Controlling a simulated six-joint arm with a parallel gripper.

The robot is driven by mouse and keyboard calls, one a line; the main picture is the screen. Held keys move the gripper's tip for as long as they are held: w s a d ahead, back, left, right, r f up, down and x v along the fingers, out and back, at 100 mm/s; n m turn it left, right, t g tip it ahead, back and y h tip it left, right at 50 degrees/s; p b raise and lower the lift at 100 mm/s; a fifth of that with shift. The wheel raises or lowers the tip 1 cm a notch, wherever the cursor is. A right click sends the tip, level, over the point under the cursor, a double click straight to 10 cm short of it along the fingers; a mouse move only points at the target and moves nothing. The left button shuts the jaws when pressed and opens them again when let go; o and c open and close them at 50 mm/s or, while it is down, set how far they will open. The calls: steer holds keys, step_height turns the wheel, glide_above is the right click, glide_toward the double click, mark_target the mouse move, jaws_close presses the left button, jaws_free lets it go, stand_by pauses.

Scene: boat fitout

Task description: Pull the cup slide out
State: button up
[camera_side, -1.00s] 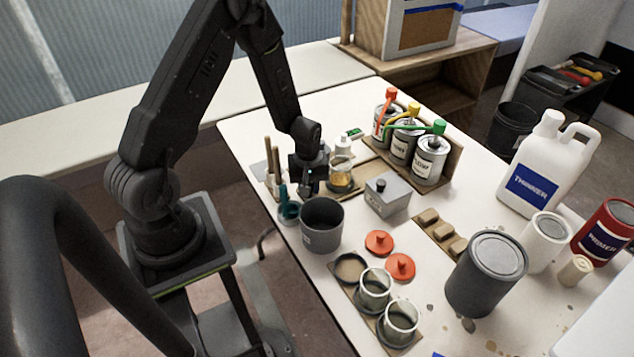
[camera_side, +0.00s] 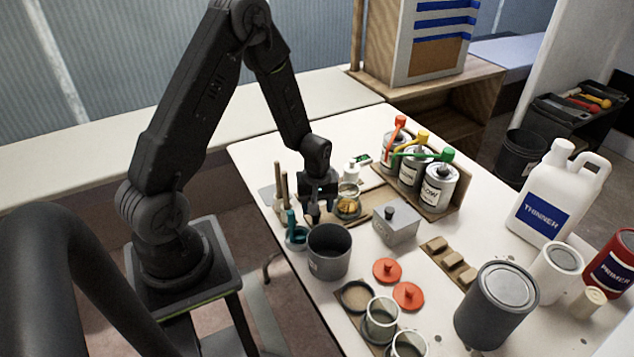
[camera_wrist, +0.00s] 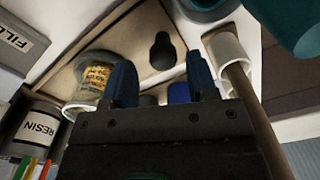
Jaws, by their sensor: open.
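A light wooden board (camera_wrist: 130,55) lies under a small glass cup (camera_side: 347,203) holding something amber; I take this board as the cup slide. In the wrist view the cup (camera_wrist: 97,82), with yellow lettering, stands at the board's left part. A dark keyhole shape (camera_wrist: 163,50) shows on the board, just beyond my fingers; I cannot tell if it is a hole or a knob. My gripper (camera_side: 316,212) is low beside the cup, on its left in the side view. In the wrist view my gripper's (camera_wrist: 161,82) blue fingers are apart with nothing held between them.
Labelled cans (camera_side: 438,188) with coloured levers stand behind. A white tube (camera_wrist: 228,62) is close by on the right.

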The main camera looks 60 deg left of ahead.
step_height(320, 180, up, 11)
steer(key=shift+r, duration=0.2)
stand_by(0.3)
steer(key=s+d+r+m+t, duration=0.2)
steer(key=s+d+r+m, duration=0.4)
steer(key=r, duration=0.3)
steer(key=s+d+r+m+t, duration=0.3)
steer(key=s+d+r+m, duration=0.4)
steer(key=r, duration=0.3)
steer(key=shift+s+d+m+t, duration=0.3)
steer(key=shift+s+d, duration=0.15)
steer(key=shift+d, duration=0.4)
